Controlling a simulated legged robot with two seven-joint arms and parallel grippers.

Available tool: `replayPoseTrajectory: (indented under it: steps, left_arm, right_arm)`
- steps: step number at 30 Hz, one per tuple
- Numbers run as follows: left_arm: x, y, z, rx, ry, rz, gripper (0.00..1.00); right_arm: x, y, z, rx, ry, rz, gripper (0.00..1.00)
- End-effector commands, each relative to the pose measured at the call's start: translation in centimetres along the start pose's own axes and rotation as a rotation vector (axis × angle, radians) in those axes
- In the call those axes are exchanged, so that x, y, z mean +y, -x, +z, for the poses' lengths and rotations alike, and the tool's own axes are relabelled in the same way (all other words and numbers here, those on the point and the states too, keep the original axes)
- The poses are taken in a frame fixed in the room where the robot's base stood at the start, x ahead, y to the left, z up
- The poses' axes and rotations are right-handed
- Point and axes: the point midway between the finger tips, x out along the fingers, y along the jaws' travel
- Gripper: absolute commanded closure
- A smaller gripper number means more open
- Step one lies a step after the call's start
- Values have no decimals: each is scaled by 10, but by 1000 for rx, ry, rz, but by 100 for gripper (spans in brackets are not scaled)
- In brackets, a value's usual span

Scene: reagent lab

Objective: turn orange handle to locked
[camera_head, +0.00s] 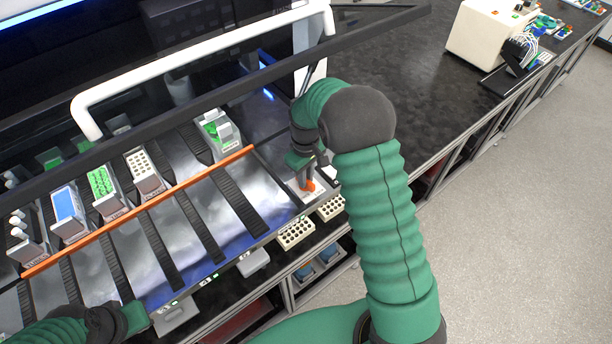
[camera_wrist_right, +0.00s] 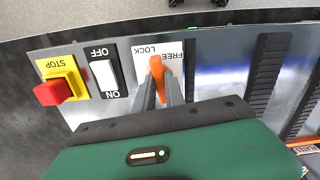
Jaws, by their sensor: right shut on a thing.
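The orange handle (camera_head: 308,186) is on the panel at the right end of the machine's deck. In the right wrist view the orange handle (camera_wrist_right: 157,68) sits on a white plate (camera_wrist_right: 143,50) marked LOCK on the left and FREE on the right. My right gripper (camera_head: 306,176) reaches down to it, and in the wrist view its fingers (camera_wrist_right: 161,92) are shut on the handle. The fingers hide part of the handle, so its exact angle is hard to tell. My left gripper (camera_head: 138,316) is at the bottom left, its jaws unclear.
In the wrist view, a red STOP button (camera_wrist_right: 52,92) on yellow and an OFF/ON switch (camera_wrist_right: 104,75) are left of the handle. An orange bar (camera_head: 140,208) crosses the deck beside several racks. A white frame (camera_head: 200,60) rises behind. The dark bench (camera_head: 400,60) has free room.

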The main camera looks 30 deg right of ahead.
Motion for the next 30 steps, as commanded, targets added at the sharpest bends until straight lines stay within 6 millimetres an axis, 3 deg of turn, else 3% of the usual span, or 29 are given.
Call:
replayPoseTrajectory:
  steps: [10, 25, 26, 30]
  left_arm:
    - [0, 3, -1, 0, 0, 0, 100]
    - [0, 3, -1, 0, 0, 0, 100]
    - [0, 3, -1, 0, 0, 0, 100]
    - [0, 3, -1, 0, 0, 0, 100]
  right_arm:
    - [2, 5, -6, 19, -129, 7, 100]
    - [3, 5, -5, 19, -148, 7, 100]
    - [3, 5, -5, 19, -148, 7, 83]
    - [2, 4, -4, 14, -147, 5, 64]
